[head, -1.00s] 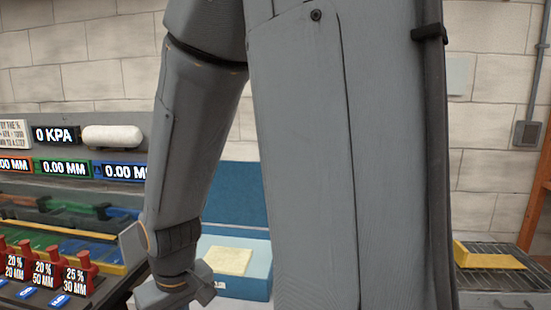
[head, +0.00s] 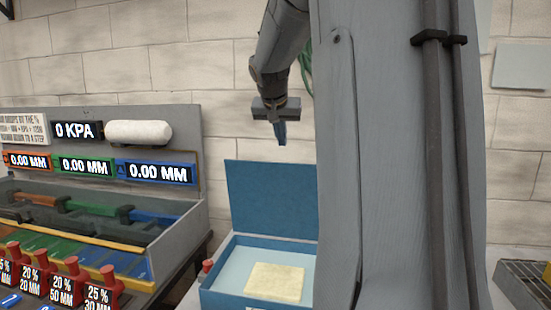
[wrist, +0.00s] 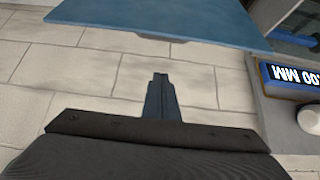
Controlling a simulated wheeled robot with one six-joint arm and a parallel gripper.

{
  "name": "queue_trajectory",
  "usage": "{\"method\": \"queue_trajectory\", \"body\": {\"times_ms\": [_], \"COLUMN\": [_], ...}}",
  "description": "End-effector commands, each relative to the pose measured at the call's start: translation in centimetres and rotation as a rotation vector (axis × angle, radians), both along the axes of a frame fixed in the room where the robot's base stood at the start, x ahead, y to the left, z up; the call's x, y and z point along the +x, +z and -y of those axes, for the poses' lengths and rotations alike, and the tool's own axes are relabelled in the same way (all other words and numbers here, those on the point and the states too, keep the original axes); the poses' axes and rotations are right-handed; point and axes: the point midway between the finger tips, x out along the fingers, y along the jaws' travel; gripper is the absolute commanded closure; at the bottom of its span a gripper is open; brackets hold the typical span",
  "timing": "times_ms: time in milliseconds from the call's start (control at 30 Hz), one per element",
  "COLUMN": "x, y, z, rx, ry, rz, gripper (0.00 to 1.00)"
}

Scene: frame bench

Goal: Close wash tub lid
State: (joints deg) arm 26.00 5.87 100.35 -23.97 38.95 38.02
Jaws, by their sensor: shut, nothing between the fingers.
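The blue wash tub (head: 252,301) stands on the bench right of the display panel, partly hidden by my grey column. Its blue lid (head: 268,200) stands open and upright at the back of the tub. A pale yellow block (head: 275,282) lies inside on a light blue surface. My gripper (head: 281,141) points down, shut and empty, above the lid's top edge and apart from it. In the wrist view the shut fingers (wrist: 158,80) show against wall bricks, with the lid (wrist: 165,20) across the top of the picture.
Left of the tub is a grey console (head: 185,240) with a 0 KPA display (head: 75,131), a white cylinder (head: 138,132) and red knobs (head: 72,267). A brick wall (head: 225,70) stands behind. A wire-topped tray (head: 525,285) is at the right.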

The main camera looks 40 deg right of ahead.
Motion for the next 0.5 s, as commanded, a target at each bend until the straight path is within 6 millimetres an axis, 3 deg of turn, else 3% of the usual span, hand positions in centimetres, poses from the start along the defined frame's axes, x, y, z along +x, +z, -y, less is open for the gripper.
{"method": "queue_trajectory", "body": {"times_ms": [167,500], "x": [0.5,2.9], "y": [-1.4,-6.1], "z": [1.5,4.6], "rx": [0.000,0.001], "ry": [-0.010,-0.011], "rz": [-0.003,-0.002], "gripper": [1.00,1.00]}}
